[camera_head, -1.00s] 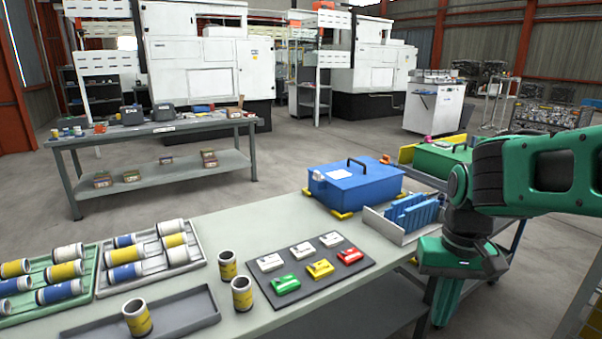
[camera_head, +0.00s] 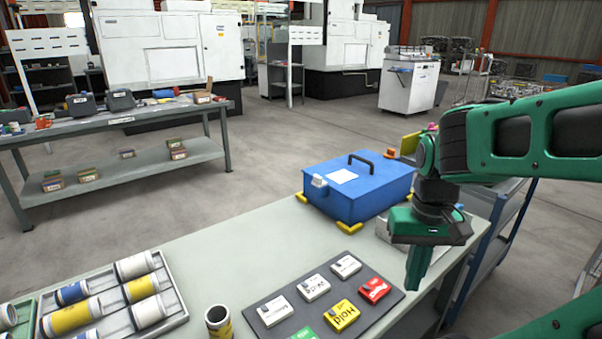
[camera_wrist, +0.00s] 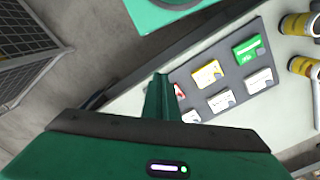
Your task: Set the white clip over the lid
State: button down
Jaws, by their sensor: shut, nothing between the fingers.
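Three white clips lie on a dark mat (camera_head: 262,332) at the table's front: a near one (camera_head: 274,311), a middle one (camera_head: 313,287) and a far one (camera_head: 346,265). They also show in the wrist view, the far one partly hidden by my finger. Which is meant, I cannot tell. The blue box (camera_head: 350,201) with its lid (camera_head: 372,178) shut stands behind the mat. The lid has a black handle and a white label; a pale fitting sits at its left edge. My gripper (camera_head: 414,285) is shut and empty, pointing down just right of the mat; it also shows in the wrist view (camera_wrist: 161,80).
Red (camera_head: 374,290), yellow (camera_head: 341,315) and green (camera_head: 305,334) clips share the mat. A cylinder (camera_head: 218,321) stands left of it, beside a tray (camera_head: 175,317) of cylinders. Yellow corner pieces (camera_head: 349,228) edge the box. The table between mat and box is clear.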

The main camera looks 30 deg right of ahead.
jog(key=shift+w+d, duration=0.1)
jog(key=shift+w, duration=0.15)
jog(key=w+d+r+n+t+h, duration=0.1)
jog(key=w+r+n+h, duration=0.15)
jog(key=w, duration=0.65)
jog(key=w+d+r+n+t+h, duration=0.1)
jog(key=w+d+r, duration=0.15)
jog(key=w, duration=0.65)
jog(key=w+a+r+n+t, duration=0.2)
jog(key=w+a, duration=0.3)
jog(key=w, duration=0.5)
jog(key=w+a+r+n+t+h, duration=0.1)
jog(key=w+a, duration=0.4)
jog(key=w, duration=0.6)
jog(key=shift+r+n+t, duration=0.4)
jog(key=shift+r+n, duration=0.05)
jog(key=shift+h, duration=0.25)
